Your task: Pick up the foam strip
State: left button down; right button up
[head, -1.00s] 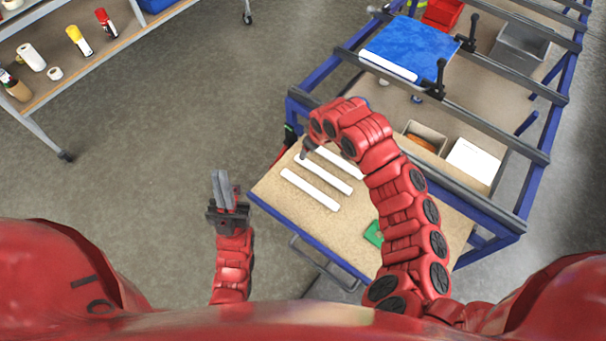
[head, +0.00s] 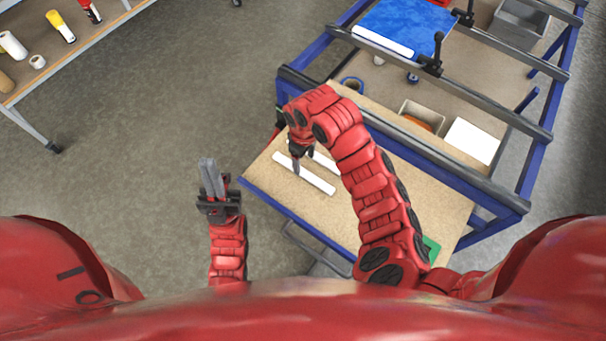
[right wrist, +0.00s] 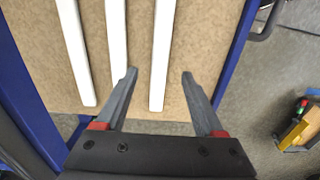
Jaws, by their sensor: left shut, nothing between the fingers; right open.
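White foam strips lie side by side on the tan board of the cart. The nearest strip (head: 310,178) shows clearly in the head view, and another (head: 326,161) is partly hidden behind my right arm. The right wrist view shows three strips: a right one (right wrist: 162,50), a middle one (right wrist: 116,35) and a left one (right wrist: 76,55). My right gripper (head: 296,170) is open and points down over the nearest strip. In the right wrist view its fingertips (right wrist: 160,74) lie either side of the right strip's end; contact is unclear. My left gripper (head: 211,177) is shut and empty, left of the cart.
The cart has blue rails (head: 300,222). A blue panel (head: 405,25), a grey bin (head: 520,37), a small box (head: 421,116) and a white block (head: 472,140) are farther back. A green item (head: 431,248) lies beside my right arm. Open floor separates the cart from the left shelf.

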jog(key=shift+f, duration=0.55)
notch_tip(320, 180, down, 4)
jog(key=shift+a+r+p, duration=0.15)
jog(key=shift+r+p, duration=0.05)
jog(key=shift+p, duration=0.75)
jog(key=shift+w+f, duration=0.1)
jog(key=shift+f, duration=0.55)
grip_shut()
